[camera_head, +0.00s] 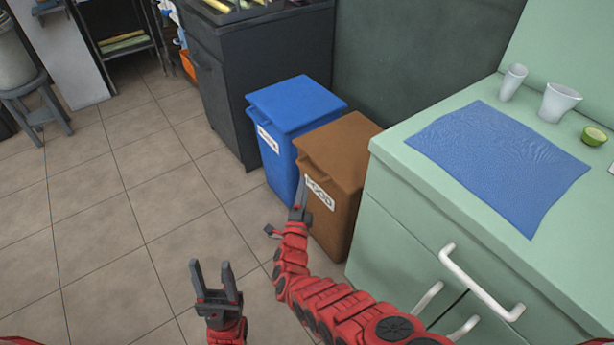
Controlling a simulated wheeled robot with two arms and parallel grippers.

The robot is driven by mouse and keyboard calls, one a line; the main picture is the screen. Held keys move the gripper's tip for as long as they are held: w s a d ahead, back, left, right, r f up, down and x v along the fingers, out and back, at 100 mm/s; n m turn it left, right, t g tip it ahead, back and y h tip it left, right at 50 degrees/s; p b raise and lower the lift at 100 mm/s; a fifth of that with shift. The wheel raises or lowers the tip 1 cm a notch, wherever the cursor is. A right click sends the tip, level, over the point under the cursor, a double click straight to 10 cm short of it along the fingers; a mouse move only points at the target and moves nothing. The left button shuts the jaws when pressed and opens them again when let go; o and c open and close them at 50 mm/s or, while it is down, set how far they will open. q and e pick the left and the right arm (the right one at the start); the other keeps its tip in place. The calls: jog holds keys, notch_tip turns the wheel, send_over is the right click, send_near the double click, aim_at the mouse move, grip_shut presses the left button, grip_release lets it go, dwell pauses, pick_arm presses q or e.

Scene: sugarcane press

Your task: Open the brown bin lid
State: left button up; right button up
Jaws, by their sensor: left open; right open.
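The brown bin (335,228) stands between the blue bin and the green cabinet. Its brown lid (342,145) is down on the bin. A white label, partly covered, is on its front. My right gripper (286,208) is open at the bin's front left side, below the lid's front edge. One finger overlaps the label's left end in the picture; I cannot tell whether it touches the bin. My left gripper (212,270) is open and empty, over the floor left of my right arm.
The blue bin (282,155) with a shut lid stands directly left of the brown one. The green counter (425,185), with a blue cloth (500,155), cups and a cut lime, stands close on the right. A dark cabinet (225,95) is behind. The tiled floor (120,220) at left is clear.

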aim_at(307, 170)
jog(key=w+b, duration=0.1)
jog(key=w, duration=0.1)
jog(key=w+b, duration=0.2)
jog(key=w, duration=0.1)
jog(key=w+d+b, duration=0.1)
jog(key=w+b, duration=0.1)
jog(key=shift+w+r, duration=0.15)
jog(key=shift+r, duration=0.2)
grip_shut()
dwell(1.0)
